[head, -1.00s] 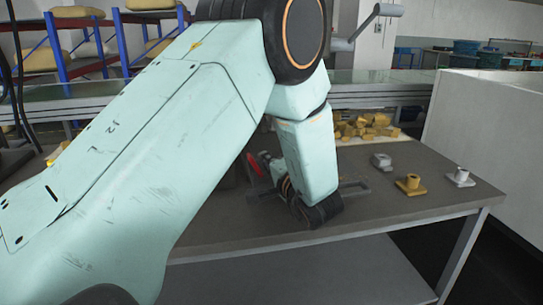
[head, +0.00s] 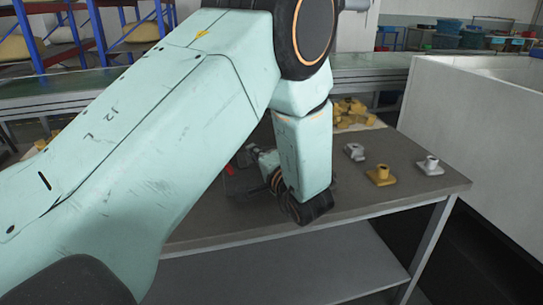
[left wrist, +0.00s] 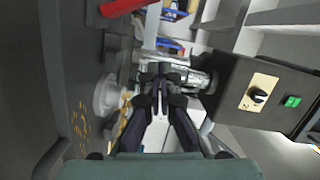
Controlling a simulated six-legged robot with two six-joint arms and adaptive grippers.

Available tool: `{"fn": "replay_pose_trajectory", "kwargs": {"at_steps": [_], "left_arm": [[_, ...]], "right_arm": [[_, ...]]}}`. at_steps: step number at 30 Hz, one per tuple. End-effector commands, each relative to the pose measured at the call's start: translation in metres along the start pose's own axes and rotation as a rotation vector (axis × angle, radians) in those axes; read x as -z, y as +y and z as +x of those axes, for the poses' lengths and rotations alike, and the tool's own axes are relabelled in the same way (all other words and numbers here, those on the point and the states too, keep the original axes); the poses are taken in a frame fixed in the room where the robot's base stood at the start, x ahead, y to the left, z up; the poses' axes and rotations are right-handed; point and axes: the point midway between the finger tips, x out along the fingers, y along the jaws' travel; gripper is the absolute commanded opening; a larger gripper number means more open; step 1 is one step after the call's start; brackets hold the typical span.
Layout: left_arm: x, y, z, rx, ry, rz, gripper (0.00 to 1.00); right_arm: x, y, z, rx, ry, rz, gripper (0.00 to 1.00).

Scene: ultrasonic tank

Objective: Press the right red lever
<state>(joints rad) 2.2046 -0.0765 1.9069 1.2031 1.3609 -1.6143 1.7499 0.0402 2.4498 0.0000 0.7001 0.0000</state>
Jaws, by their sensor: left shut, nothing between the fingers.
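A red bar (left wrist: 122,7), likely a lever, crosses the top left of the left wrist view. I cannot tell whether it is the right lever. In the head view a small red part (head: 229,170) shows just left of my left wrist, mostly hidden by my arm. My left gripper (left wrist: 161,73) is shut and empty, its fingers pointing up the left wrist picture, below and right of the red bar and apart from it. In the head view my forearm hides most of this gripper. My right gripper is in neither view.
A dark box with a knob plate (left wrist: 258,95) and green switch (left wrist: 292,101) is close on the right in the left wrist view. Metal fittings (head: 380,175) and yellow pieces (head: 352,112) lie on the grey table (head: 400,205). A white wall (head: 470,120) stands at right.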

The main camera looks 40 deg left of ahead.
Motion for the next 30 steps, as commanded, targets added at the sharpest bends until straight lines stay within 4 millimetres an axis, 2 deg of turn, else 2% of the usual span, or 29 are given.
{"fn": "replay_pose_trajectory", "kwargs": {"at_steps": [1, 9, 15, 21, 30], "left_arm": [[0.001, -0.004, -0.008, -0.001, 0.003, 0.006, 0.0], [-0.001, -0.007, -0.045, 0.0, 0.003, 0.005, 0.0], [-0.001, -0.006, -0.065, -0.001, 0.0, 0.003, 0.0], [-0.001, -0.005, -0.073, -0.001, -0.001, 0.001, 0.0], [-0.001, -0.004, -0.074, -0.001, -0.001, 0.001, 0.0]], "right_arm": [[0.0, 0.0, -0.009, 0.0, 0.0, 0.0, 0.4], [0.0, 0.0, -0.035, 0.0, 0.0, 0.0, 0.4], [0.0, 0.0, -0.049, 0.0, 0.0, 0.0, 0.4], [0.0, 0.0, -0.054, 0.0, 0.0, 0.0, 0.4], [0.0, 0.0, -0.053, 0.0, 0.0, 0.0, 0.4]]}}
